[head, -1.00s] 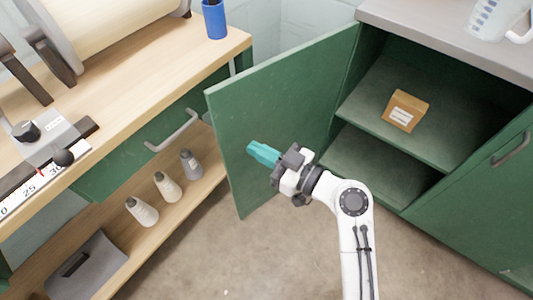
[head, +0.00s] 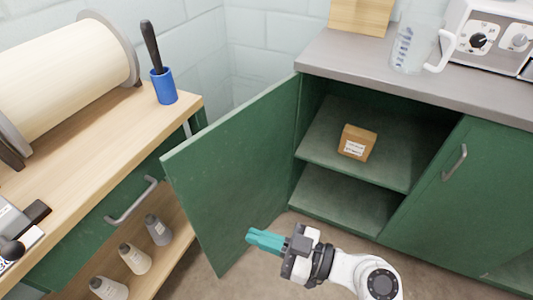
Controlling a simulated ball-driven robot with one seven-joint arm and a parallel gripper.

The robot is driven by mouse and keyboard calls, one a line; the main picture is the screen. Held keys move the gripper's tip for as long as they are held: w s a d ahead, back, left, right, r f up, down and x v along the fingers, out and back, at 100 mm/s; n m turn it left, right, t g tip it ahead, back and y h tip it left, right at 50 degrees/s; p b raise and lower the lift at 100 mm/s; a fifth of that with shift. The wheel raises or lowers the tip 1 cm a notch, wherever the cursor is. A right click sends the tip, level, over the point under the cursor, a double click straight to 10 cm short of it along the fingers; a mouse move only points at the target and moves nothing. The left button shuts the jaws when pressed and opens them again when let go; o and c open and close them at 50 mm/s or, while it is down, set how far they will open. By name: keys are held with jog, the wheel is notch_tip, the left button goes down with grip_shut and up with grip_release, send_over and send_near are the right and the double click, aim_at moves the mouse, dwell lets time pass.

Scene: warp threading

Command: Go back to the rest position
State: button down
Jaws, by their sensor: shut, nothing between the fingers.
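My gripper (head: 250,238) has teal fingers, and they are shut with nothing between them. It is in the lower middle of the head view, pointing left, in front of the open green cabinet door (head: 228,180). I cannot tell how far it is from the door. My white arm reaches in from the lower right.
The green cabinet stands open, with a small labelled brown box (head: 357,142) on its upper shelf (head: 390,172). A measuring jug (head: 415,45) stands on the grey counter (head: 345,58). At left is a wooden bench (head: 100,150) with a blue cup (head: 164,87) and a large roll (head: 60,75). Several bottles (head: 135,258) stand below.

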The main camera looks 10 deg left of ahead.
jog(key=shift+f, duration=0.1)
jog(key=s+d+f+m+h, duration=0.3)
jog(key=d+f+h, duration=0.1)
jog(key=d+f, duration=0.25)
jog(key=s+d+f+m+h, duration=0.4)
jog(key=d+f+h, duration=0.1)
jog(key=d+f, duration=0.15)
jog(key=s+d+f+m+g+h, duration=0.15)
jog(key=s+d+m+h, duration=0.25)
jog(key=s+d, duration=0.4)
jog(key=s+d+f+m+g+h, duration=0.15)
jog(key=s+d+m+h, duration=0.35)
jog(key=d, duration=0.6)
notch_tip(320, 180, up, 23)
jog(key=p, duration=2.2)
jog(key=shift+w+a+n+g, duration=0.2)
jog(key=shift+a+n+g, duration=0.1)
jog(key=shift+a, duration=0.15)
